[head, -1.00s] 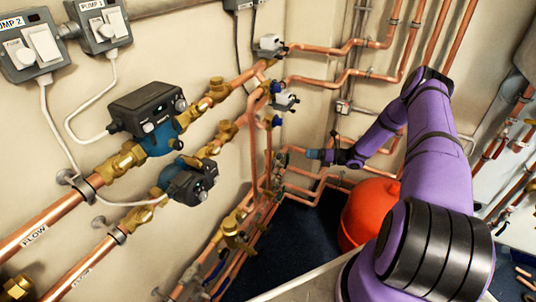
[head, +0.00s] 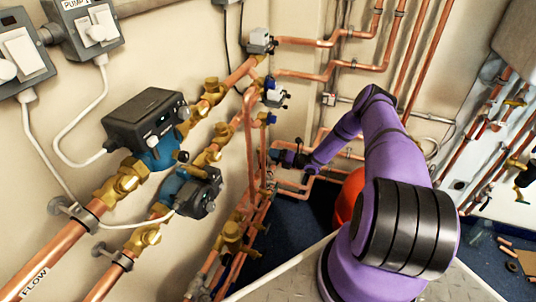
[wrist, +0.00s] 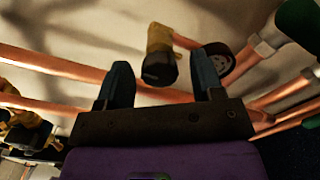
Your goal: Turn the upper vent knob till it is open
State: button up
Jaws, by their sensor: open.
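My gripper (wrist: 160,78) shows in the wrist view with its two blue-grey fingers apart and nothing clamped between them. A brass fitting with a dark end (wrist: 160,56) appears in the gap between the fingers; it may be the upper vent knob, but I cannot tell for sure. Whether the fingers touch it is unclear. A dark round part (wrist: 218,60) sits partly behind the right finger. In the head view my gripper (head: 277,156) is small, at the vertical copper pipes near the wall corner. No vent knob can be made out there.
Copper pipes (wrist: 65,65) run close behind and beside the fingers. Two pumps (head: 145,120) sit on the flow pipes at the left. A red-orange vessel (head: 347,198) stands below my arm, partly hidden. Dark blue floor (head: 305,220) shows beneath the pipes.

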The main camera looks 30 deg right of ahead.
jog(key=shift+x, duration=1.55)
jog(key=c, duration=0.9)
